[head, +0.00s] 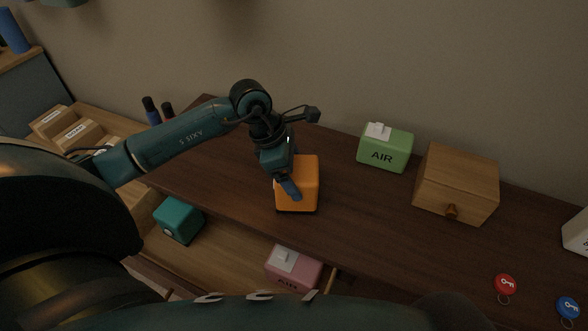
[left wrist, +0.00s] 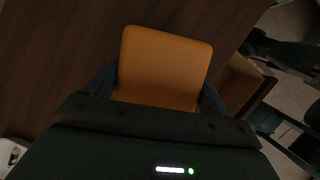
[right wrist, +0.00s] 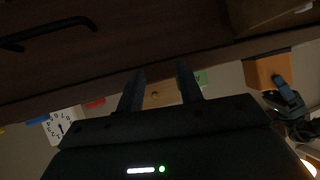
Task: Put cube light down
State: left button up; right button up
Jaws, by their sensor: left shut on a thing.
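The cube light, an orange rounded cube (head: 306,172), is at the dark wooden tabletop (head: 222,170), left of the green AIR box. My left gripper (head: 290,188) is shut on it from the near left side. In the left wrist view the orange cube (left wrist: 165,65) fills the space between the fingers. It also shows in the right wrist view (right wrist: 262,72), close to the tabletop's edge; I cannot tell whether its base touches the top. My right gripper (right wrist: 160,90) is open, with nothing between its fingers; the head view does not show its fingers.
A green AIR box (head: 385,150) and a small wooden drawer box (head: 455,183) stand to the right. Red (head: 505,284) and blue (head: 568,307) key tags lie near the front right. Below, an open drawer holds a teal cube (head: 179,220) and a pink box (head: 293,268).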

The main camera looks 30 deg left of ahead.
pick_arm(q)
jog(key=shift+f, duration=0.15)
jog(key=o, duration=1)
jog(key=shift+c, duration=0.2)
jog(key=shift+r, duration=0.3)
jog(key=shift+a+r, duration=0.2)
jog(key=shift+r, duration=0.1)
jog(key=v, duration=1.1)
jog(key=shift+b, duration=0.3)
